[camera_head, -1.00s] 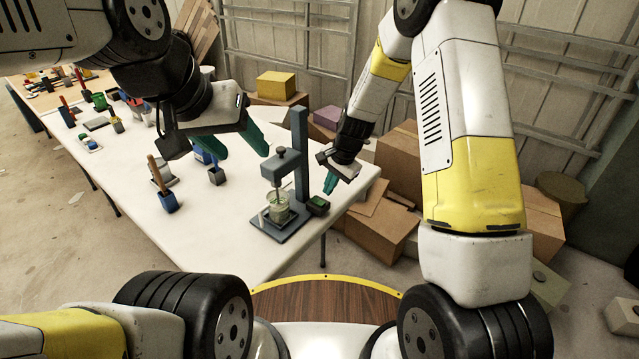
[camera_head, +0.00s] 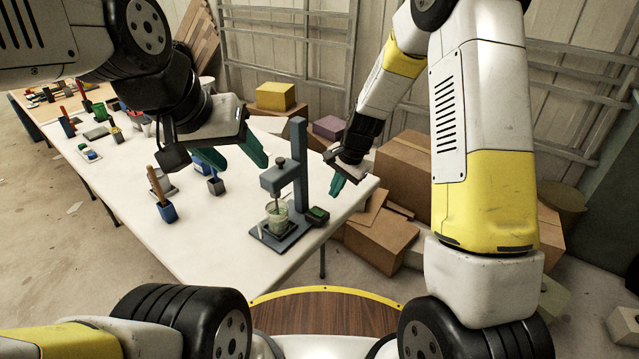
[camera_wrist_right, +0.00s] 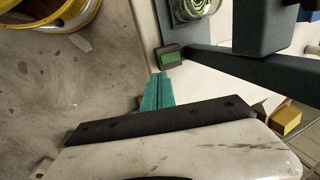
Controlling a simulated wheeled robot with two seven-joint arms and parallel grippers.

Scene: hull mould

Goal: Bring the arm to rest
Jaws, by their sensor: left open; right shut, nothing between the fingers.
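My right gripper (camera_head: 337,186) hangs beside the right edge of the white table, to the right of the grey stand. Its teal fingers are together and empty; they also show shut in the right wrist view (camera_wrist_right: 158,92). My left gripper (camera_head: 240,160) is over the table, left of the stand, with its two teal fingers apart and nothing seen between them.
The grey mixer stand (camera_head: 299,165) with a glass beaker (camera_head: 277,217) and a small green-topped block (camera_head: 318,215) are close to my right gripper. A blue holder (camera_head: 167,211) stands left on the white table (camera_head: 215,245). Cardboard boxes (camera_head: 405,180) lie beyond the right edge.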

